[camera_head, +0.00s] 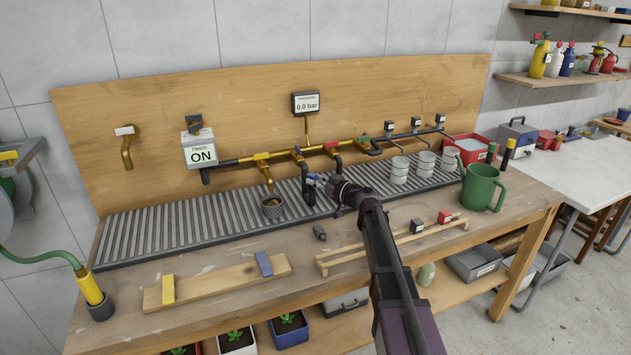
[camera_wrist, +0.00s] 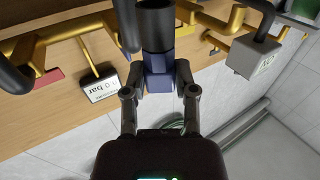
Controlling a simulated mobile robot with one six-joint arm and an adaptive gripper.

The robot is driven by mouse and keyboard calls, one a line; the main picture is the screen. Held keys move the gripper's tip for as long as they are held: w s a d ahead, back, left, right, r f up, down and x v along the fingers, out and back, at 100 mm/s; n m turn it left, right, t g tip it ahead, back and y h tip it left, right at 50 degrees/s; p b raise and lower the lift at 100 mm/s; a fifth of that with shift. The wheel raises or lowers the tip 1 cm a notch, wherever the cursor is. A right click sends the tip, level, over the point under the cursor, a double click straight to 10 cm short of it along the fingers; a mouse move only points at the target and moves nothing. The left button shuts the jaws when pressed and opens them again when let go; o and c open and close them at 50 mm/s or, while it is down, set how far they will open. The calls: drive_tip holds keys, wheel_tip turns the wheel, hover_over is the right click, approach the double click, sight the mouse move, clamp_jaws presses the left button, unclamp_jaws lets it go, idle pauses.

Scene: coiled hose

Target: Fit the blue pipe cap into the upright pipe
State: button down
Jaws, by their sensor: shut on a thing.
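My gripper (camera_head: 318,186) is at the rear bench, near the drain grate. In the wrist view my gripper (camera_wrist: 160,90) is shut on the blue pipe cap (camera_wrist: 160,82), with one finger on each side. The cap is in line with the open-looking dark upright pipe (camera_wrist: 155,25) and appears to meet its end. I cannot tell how far the cap is in. In the head view the cap (camera_head: 312,178) is a small blue patch beside the dark pipe (camera_head: 308,192), partly hidden by my gripper.
Brass pipework with coloured valves runs along the backboard (camera_head: 200,95). A wooden rack (camera_head: 345,262) and a board (camera_head: 215,283) lie in front.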

drive_tip(key=shift+s, duration=0.1)
drive_tip(key=shift+c, duration=1.6)
unclamp_jaws()
drive_tip(key=shift+d, duration=0.1)
drive_tip(key=v, duration=1.1)
drive_tip(key=shift+s+d, duration=0.25)
drive_tip(key=shift+r, duration=0.1)
